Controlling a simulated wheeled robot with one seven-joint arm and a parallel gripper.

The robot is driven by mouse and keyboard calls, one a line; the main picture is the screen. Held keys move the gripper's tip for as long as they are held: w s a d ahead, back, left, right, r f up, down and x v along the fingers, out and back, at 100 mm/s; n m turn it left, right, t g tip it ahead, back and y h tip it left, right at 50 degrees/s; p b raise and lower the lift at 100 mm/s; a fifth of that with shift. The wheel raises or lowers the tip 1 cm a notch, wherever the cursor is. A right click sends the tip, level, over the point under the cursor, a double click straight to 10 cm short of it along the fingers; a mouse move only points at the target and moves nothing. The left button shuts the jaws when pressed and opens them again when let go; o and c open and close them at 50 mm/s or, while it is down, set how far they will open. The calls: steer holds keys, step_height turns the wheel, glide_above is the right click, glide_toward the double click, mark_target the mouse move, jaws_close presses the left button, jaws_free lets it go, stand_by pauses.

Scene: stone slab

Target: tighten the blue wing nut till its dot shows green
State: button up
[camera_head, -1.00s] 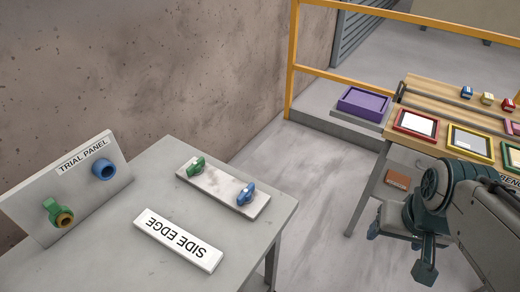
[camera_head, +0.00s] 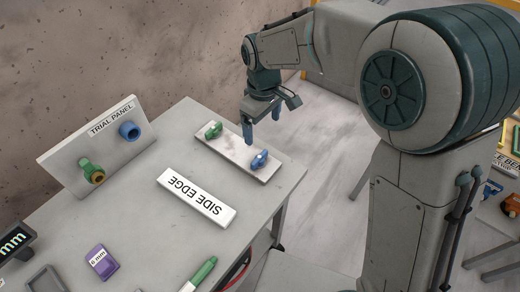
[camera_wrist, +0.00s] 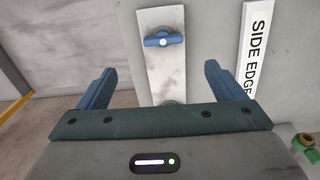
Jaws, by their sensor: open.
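The blue wing nut (camera_head: 259,159) sits at the near right end of a pale stone slab (camera_head: 236,150) on the grey table. In the wrist view the blue wing nut (camera_wrist: 155,41) lies ahead of the fingertips, its wings running left to right, with a small whitish dot at its middle. A green wing nut (camera_head: 213,130) is at the slab's other end; in the wrist view it is mostly hidden behind my gripper's body. My gripper (camera_head: 262,126) is open and empty above the slab, pointing down. Its two blue fingers also show in the wrist view (camera_wrist: 159,72), apart from the nut.
A "SIDE EDGE" label block (camera_head: 197,199) lies in front of the slab. The upright trial panel (camera_head: 97,149) with green and blue fittings stands at left. A purple block (camera_head: 103,262) and a green marker (camera_head: 199,273) lie at the near edge.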

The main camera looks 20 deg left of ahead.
mark_target(259, 157)
steer(key=f, duration=0.4)
steer(key=f+p, duration=0.1)
steer(key=f, duration=0.4)
steer(key=f+p, duration=0.1)
steer(key=f, duration=0.4)
steer(key=shift+s+a, duration=0.1)
steer(key=shift+a, duration=0.3)
steer(key=c, duration=1)
